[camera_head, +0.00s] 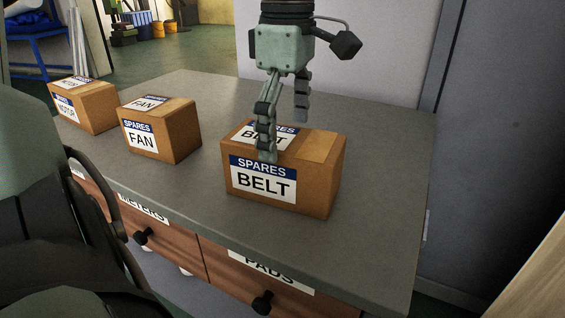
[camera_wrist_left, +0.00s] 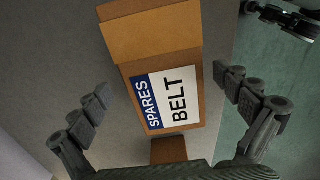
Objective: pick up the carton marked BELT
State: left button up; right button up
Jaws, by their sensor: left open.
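The carton marked BELT (camera_head: 313,188) is a brown box with a blue and white SPARES label, upright on the grey worktop near its right end. My left gripper (camera_head: 284,137) points down over it, open. In the head view one finger overlaps the label at the carton's front and the other shows at its back; I cannot tell whether either touches. In the left wrist view the carton (camera_wrist_left: 153,45) lies between the spread fingers of my left gripper (camera_wrist_left: 166,92), with a gap visible on each side. My right gripper is not in view.
The FAN carton (camera_head: 178,131) and the MOTOR carton (camera_head: 98,106) stand to the left on the worktop (camera_head: 385,185). Drawers with knobs (camera_head: 262,303) are below its front edge. A grey wall panel (camera_head: 350,50) rises behind. The worktop right of the BELT carton is clear.

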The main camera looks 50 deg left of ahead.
pick_arm(q)
jog(key=f, duration=0.5)
jog(key=shift+s+f, duration=0.2)
jog(key=shift+f, duration=0.2)
jog(key=shift+r, duration=0.1)
jog(key=c, duration=2)
jog(key=shift+r, duration=0.1)
